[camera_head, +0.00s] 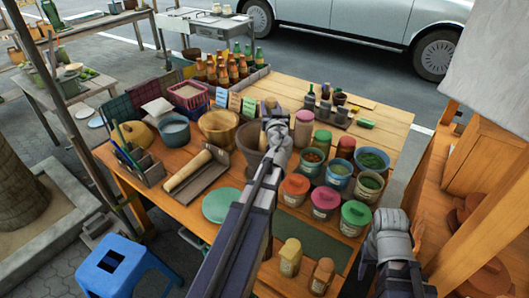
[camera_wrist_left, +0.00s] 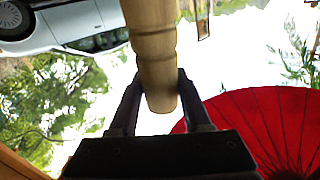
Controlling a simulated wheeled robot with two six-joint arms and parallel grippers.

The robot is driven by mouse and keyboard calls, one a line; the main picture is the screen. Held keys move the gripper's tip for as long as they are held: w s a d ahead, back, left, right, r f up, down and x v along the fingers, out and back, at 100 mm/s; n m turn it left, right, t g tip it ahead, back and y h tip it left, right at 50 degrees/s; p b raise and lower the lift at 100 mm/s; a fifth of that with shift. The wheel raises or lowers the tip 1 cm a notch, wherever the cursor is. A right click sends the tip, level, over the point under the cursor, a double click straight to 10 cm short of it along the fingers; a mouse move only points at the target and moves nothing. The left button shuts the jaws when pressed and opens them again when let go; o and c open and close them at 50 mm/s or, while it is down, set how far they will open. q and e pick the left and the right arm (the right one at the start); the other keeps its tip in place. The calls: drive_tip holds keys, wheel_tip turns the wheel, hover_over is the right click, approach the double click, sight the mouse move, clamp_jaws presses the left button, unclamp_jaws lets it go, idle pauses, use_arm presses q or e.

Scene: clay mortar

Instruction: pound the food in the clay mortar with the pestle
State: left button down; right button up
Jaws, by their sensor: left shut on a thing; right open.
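The clay mortar (camera_head: 246,147), a dark brown pot, stands near the middle of the wooden table, just left of my left gripper (camera_head: 278,132) in the head view. My left gripper is shut on the pestle (camera_wrist_left: 153,35), a pale wooden rod with ringed grooves that runs between its fingers in the left wrist view. In the head view the gripper mostly hides the pestle, and only a small tan part shows beside the mortar. The food inside the mortar cannot be made out. My right gripper (camera_head: 392,238) is open and empty near the table's right edge.
A wooden bowl (camera_head: 219,125) stands left of the mortar. A wooden cylinder (camera_head: 188,170) lies in a tray at left. Lidded jars (camera_head: 295,188) and open food pots (camera_head: 340,174) crowd the right side. Bottles stand behind. A green plate (camera_head: 220,205) lies in front.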

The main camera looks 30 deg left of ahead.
use_arm(q)
drive_tip(key=shift+b, duration=0.3)
wheel_tip(320, 180, down, 5)
drive_tip(key=b, duration=0.5)
drive_tip(key=shift+f, duration=0.15)
wheel_tip(320, 180, up, 5)
drive_tip(key=p, duration=0.5)
drive_tip(key=shift+r, duration=0.25)
wheel_tip(320, 180, up, 12)
drive_tip(key=p, duration=1.2)
drive_tip(key=shift+f, duration=0.15)
